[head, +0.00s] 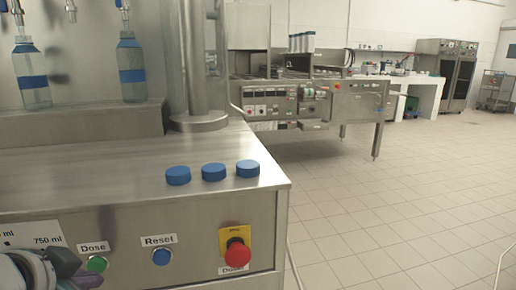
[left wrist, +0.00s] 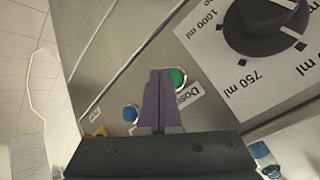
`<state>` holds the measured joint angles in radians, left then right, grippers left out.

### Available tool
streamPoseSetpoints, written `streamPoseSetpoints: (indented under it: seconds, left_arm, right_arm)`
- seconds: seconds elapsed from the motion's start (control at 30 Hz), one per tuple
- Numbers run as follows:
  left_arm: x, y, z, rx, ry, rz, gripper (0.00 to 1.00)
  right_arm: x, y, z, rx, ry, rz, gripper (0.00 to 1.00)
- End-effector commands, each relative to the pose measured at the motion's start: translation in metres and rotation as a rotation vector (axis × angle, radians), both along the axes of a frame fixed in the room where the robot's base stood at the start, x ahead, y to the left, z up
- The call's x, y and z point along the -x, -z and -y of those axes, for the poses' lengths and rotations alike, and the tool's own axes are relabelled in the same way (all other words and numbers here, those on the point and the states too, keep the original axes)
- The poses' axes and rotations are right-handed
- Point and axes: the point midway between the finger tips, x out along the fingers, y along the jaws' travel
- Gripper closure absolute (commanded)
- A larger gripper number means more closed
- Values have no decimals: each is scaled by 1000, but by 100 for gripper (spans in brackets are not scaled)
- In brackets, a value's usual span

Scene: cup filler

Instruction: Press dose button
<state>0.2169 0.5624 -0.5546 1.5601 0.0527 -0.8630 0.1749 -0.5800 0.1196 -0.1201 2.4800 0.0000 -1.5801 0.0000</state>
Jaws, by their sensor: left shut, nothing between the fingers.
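The green dose button (head: 97,263) sits on the steel front panel under a label reading "Dose". My left gripper (head: 88,279) comes in from the lower left, its purple fingers just below and left of the button. In the left wrist view the shut, empty fingers (left wrist: 160,73) lie right beside the green button (left wrist: 179,76) and hide a bit of its edge. I cannot tell whether the fingertips touch the button or the panel. My right gripper is not in view.
The blue reset button (head: 162,257) and a red emergency stop (head: 237,254) are farther right on the panel. A black dose dial (left wrist: 262,30) is on the other side. Three blue caps (head: 213,172) lie on the steel top. Two bottles (head: 132,70) stand behind.

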Motion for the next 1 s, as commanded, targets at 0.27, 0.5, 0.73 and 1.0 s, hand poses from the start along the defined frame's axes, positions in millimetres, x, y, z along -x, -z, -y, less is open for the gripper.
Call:
streamPoseSetpoints:
  seconds: [0.27, 0.5, 0.73, 1.0]
  left_arm:
    - [6, 0, 2, 0, 0, 0, 100]
    - [16, -3, 4, 1, -1, -3, 100]
    - [41, -3, 10, 1, 0, -4, 100]
    - [63, -2, 15, 1, -1, -1, 100]
  right_arm:
    - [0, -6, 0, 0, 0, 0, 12]
    - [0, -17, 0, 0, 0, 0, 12]
    - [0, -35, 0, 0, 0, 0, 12]
    - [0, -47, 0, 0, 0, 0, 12]
